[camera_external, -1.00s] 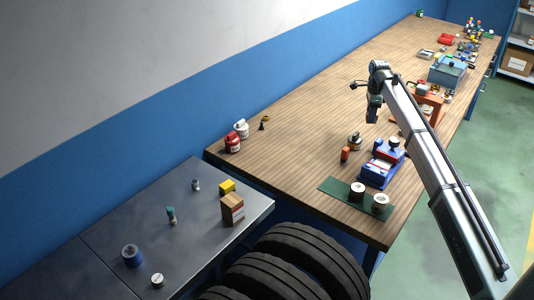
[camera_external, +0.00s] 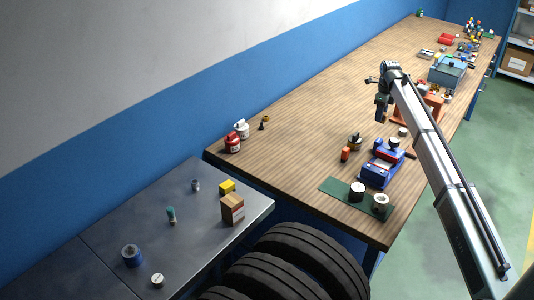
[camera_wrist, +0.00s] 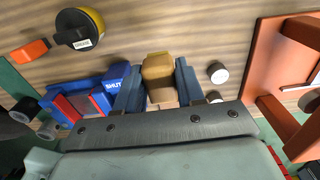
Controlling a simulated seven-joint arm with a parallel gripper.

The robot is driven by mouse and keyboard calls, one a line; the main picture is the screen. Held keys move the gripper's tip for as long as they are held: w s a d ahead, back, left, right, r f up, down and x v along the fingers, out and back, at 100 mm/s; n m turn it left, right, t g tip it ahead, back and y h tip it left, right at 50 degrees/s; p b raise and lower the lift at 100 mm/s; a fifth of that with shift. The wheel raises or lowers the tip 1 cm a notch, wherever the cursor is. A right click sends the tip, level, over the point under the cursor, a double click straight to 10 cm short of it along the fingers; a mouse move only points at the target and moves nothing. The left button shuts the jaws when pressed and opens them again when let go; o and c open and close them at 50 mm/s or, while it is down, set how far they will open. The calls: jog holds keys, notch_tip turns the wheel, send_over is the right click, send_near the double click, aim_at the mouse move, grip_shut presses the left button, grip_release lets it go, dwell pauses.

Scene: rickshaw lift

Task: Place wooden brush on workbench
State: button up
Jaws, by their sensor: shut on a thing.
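My gripper (camera_external: 381,112) hangs above the wooden workbench (camera_external: 300,125), between its middle and its right edge. In the wrist view its two blue-grey fingers (camera_wrist: 158,88) are shut on a tan-brown block-like piece, the wooden brush (camera_wrist: 157,72). Only its rounded end shows; the rest, bristles included, is hidden by the gripper. In the outside view the brush is too small to make out. The workbench surface (camera_wrist: 190,40) lies below the fingers, and the brush seems held above it.
A blue box marked SHUT (camera_wrist: 117,74) lies close to the left finger. A white cylinder (camera_wrist: 218,72) and an orange stand (camera_wrist: 275,65) are at the right. A yellow-black round item (camera_wrist: 80,28) and an orange piece (camera_wrist: 30,50) are left. Bare wood lies toward the wall.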

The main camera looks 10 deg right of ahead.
jog(key=shift+f, duration=4.4)
jog(key=shift+f, duration=0.1)
jog(key=o, duration=1.1)
jog(key=shift+c, duration=0.2)
notch_tip(320, 180, up, 12)
jog(key=shift+r, duration=0.15)
